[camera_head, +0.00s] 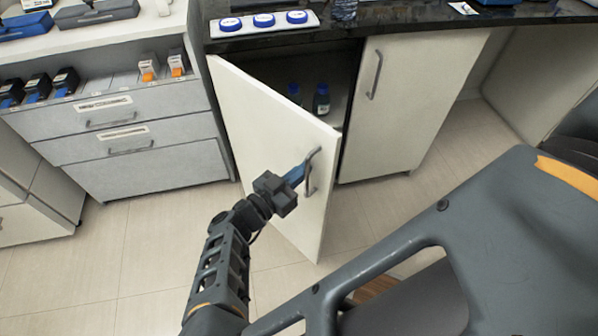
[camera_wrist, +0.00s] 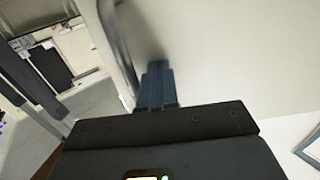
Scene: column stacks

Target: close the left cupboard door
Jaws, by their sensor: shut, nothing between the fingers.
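The left cupboard door (camera_head: 268,132) is white and stands ajar, swung out toward me from its left side. Its grey bar handle (camera_head: 311,172) is near the free edge. My gripper (camera_head: 297,174) is shut and empty, its blue fingers pointing at the outer face of the door just left of the handle. In the wrist view the shut fingers (camera_wrist: 156,86) are close to the white door face (camera_wrist: 215,50), with the handle (camera_wrist: 119,45) to their left. I cannot tell whether the fingertips touch the door.
Two small bottles (camera_head: 321,101) stand inside the open cupboard. The right cupboard door (camera_head: 405,95) is shut. A dark countertop (camera_head: 400,18) with blue-capped round items (camera_head: 264,20) is above. Grey drawers (camera_head: 130,125) stand at the left. The tiled floor (camera_head: 130,240) before the drawers is clear.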

